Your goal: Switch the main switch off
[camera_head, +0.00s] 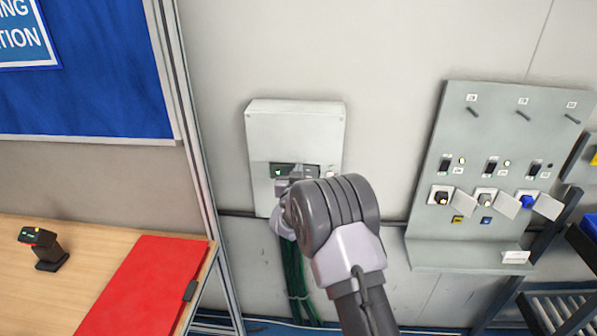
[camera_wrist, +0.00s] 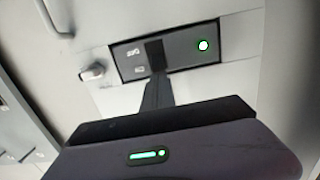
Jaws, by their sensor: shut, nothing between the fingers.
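A light grey box (camera_head: 295,125) is fixed to the wall in the head view. Its dark inset panel (camera_head: 283,168) carries a lit green mark, also seen on the panel (camera_wrist: 183,45) in the wrist view. My gripper (camera_head: 296,174) is at the panel, fingers shut and empty. In the wrist view, the shut fingertips (camera_wrist: 154,48) overlap the panel's middle, between the green light (camera_wrist: 203,45) and small white markings. They hide what lies behind them, and I cannot tell whether they touch it. A small pale knob (camera_wrist: 92,71) sits beside the panel.
A grey wall panel (camera_head: 480,125) with several switches and sockets is at the right. Green cables (camera_head: 293,270) hang below the box. At left, a wooden table (camera_head: 110,230) bears a red folder (camera_head: 150,285) and a dark scanner (camera_head: 45,250).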

